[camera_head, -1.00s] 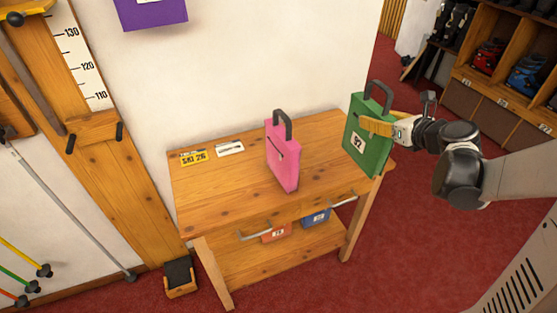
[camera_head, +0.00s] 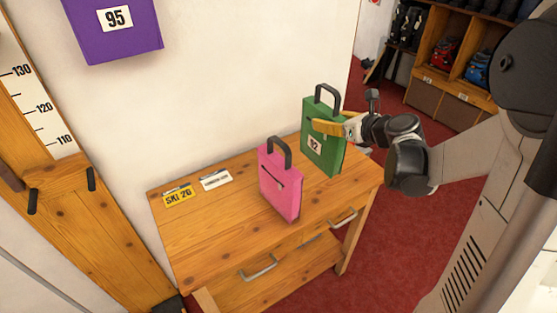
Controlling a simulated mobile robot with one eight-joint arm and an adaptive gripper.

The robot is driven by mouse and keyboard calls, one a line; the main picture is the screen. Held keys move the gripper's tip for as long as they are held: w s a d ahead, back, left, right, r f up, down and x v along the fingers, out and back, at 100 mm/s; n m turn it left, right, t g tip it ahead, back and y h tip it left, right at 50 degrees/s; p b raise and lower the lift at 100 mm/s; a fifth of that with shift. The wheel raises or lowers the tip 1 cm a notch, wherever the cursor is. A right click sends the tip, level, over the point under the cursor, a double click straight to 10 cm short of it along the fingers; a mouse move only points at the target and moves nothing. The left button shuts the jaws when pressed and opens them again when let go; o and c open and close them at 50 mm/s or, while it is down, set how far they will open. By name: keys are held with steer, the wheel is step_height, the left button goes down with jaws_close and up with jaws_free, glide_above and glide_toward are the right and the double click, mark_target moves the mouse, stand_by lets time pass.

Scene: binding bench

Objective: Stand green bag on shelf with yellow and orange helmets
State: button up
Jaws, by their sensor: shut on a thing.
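The green bag (camera_head: 322,151) has a dark handle and a white label reading 92. It is upright at the back right of the wooden bench (camera_head: 215,238), behind and right of the pink bag. My gripper (camera_head: 330,127) is shut on the green bag's upper part, with a yellow finger across its front. I cannot tell whether the bag's base touches the bench top. No yellow or orange helmet and no shelf holding them shows clearly in this view.
A pink bag (camera_head: 280,184) stands on the bench. A yellow SKI 26 card (camera_head: 178,197) and a white card (camera_head: 216,180) lie at its left. A purple bag (camera_head: 113,30) labelled 95 is at upper left. Wooden cubbies (camera_head: 440,50) with boots stand at back right.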

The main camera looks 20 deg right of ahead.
steer(key=w+a+f+b, duration=0.5)
steer(key=w+f, duration=0.3)
steer(key=f, duration=0.2)
steer(key=shift+a+f, duration=0.15)
steer(key=shift+a, duration=0.75)
steer(key=shift+f, duration=0.15)
steer(key=o, duration=1.4)
steer(key=shift+c, duration=0.2)
